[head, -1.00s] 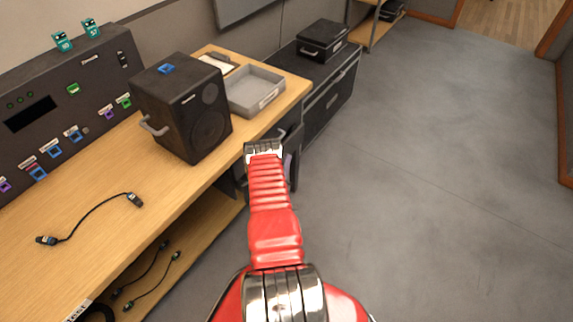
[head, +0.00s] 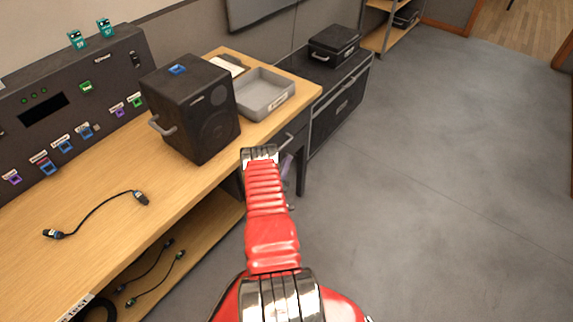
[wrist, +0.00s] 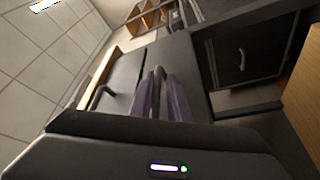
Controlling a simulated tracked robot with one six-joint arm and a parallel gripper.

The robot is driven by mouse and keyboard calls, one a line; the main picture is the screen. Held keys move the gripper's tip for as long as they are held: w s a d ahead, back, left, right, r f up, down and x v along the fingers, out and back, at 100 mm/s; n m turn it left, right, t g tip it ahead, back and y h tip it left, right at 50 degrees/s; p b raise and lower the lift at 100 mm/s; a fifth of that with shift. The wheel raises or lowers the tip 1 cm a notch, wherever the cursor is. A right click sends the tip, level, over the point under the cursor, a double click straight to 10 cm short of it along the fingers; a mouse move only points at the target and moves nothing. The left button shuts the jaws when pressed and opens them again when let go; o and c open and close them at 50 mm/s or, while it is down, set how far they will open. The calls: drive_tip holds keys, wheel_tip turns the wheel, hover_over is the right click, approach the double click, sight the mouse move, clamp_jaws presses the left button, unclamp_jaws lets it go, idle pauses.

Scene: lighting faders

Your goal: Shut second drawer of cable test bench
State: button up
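The cable test bench (head: 95,208) is a wooden-topped desk on the left in the head view. A dark drawer unit sits under its far right end, mostly hidden behind my red arm. In the wrist view, tilted, a dark drawer front (wrist: 124,78) with a bar handle (wrist: 101,94) shows left of centre. My gripper (wrist: 163,92) has two purple fingers at the drawer fronts, with a second dark handle (wrist: 159,72) between or just beyond them. Finger contact and grip are unclear. In the head view, only a bit of purple shows past my arm.
A black speaker (head: 190,108) and a grey tray (head: 264,94) stand on the bench top. A cable (head: 95,212) lies nearer. A dark cabinet (head: 340,105) with a black case (head: 334,46) stands beyond. Open grey floor (head: 440,190) lies to the right.

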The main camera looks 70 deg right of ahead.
drive_tip(key=shift+w+a, duration=0.15)
drive_tip(key=shift+w, duration=0.1)
drive_tip(key=v, duration=1.3)
drive_tip(key=shift+s+a+f, duration=0.2)
drive_tip(key=shift+s+a, duration=0.05)
drive_tip(key=shift+s, duration=0.05)
